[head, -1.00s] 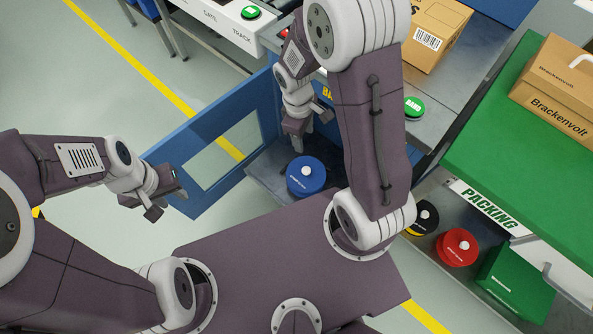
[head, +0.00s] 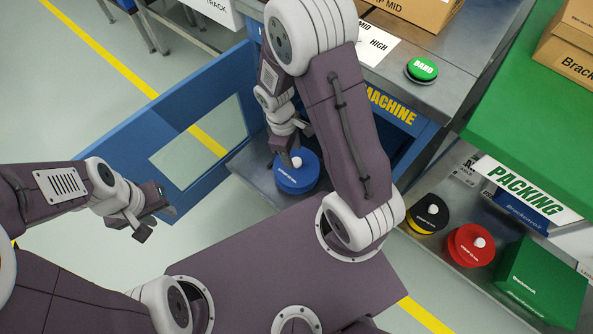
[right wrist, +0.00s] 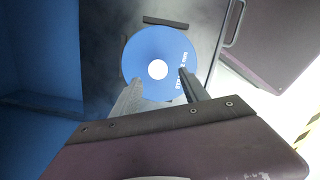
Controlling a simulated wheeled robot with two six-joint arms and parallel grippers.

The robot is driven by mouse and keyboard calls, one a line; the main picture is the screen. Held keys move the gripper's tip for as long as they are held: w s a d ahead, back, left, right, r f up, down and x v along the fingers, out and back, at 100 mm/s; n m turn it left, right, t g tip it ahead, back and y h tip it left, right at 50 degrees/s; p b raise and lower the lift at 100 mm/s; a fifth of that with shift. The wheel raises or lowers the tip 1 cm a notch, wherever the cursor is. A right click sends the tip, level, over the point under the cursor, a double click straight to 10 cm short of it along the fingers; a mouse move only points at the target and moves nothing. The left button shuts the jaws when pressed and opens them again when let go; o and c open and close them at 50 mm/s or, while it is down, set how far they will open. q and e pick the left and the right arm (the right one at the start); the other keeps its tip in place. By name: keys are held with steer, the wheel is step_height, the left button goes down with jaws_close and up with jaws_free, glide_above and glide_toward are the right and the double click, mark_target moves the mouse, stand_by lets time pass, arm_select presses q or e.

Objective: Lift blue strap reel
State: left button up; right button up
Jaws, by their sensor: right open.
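The blue strap reel (head: 297,180) has a white knob on top and sits on the grey shelf inside the open machine. In the right wrist view the reel (right wrist: 150,45) lies right beyond my fingers, its white knob between and beyond the fingertips. My right gripper (head: 290,155) is open and points down at the reel's rear edge in the head view. It also shows in the right wrist view (right wrist: 156,84), fingers apart on the reel's near side; contact is unclear. My left gripper (head: 150,214) is empty, away at the left, with its jaws apart.
The blue machine door (head: 180,125) stands open to the left. A black-and-yellow reel (head: 428,212), a red reel (head: 470,245) and a green box (head: 540,280) sit on the lower shelf at right. The green packing table (head: 530,130) is above them. A green BAND button (head: 423,68) tops the machine.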

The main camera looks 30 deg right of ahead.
mark_target(295, 160)
steer(key=f+b, duration=0.2)
steer(key=f, duration=0.1)
steer(key=d+f+b, duration=0.1)
steer(key=f+b, duration=0.1)
steer(key=shift+s, duration=0.2)
steer(key=shift+r, duration=0.15)
jaws_close()
stand_by(0.9)
